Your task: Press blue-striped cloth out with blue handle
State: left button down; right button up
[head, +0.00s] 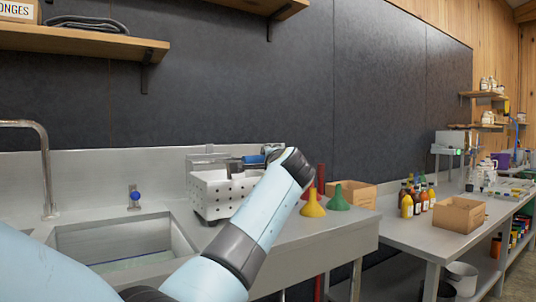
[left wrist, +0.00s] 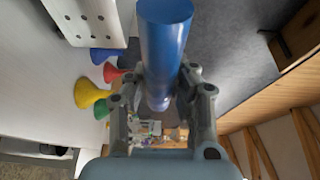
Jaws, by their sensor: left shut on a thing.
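The blue handle (left wrist: 165,40) is a smooth blue cylinder between the fingers of my left gripper (left wrist: 160,88) in the left wrist view. The gripper is shut on it. In the head view a bit of blue (head: 272,149), apparently the handle, shows beside my arm's bend, above a white perforated box (head: 210,195) on the counter. The box also shows in the left wrist view (left wrist: 82,22). I see no blue-striped cloth; the box's inside is hidden. My right gripper is not in view.
A sink (head: 120,245) lies left of the box. A yellow funnel (head: 313,205) and a green funnel (head: 339,200) stand right of my arm, near a cardboard box (head: 358,194). A second table (head: 400,232) holds bottles (head: 407,205) and an open carton (head: 459,215).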

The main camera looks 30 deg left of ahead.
pick_arm(q)
jog(key=shift+d+f, duration=0.1)
jog(key=shift+f, duration=0.75)
jog(key=c, duration=1)
grip_release()
jog(key=shift+r, duration=0.1)
jog(key=shift+c, duration=0.2)
jog(key=v, duration=0.7)
jog(key=shift+s+d, duration=0.2)
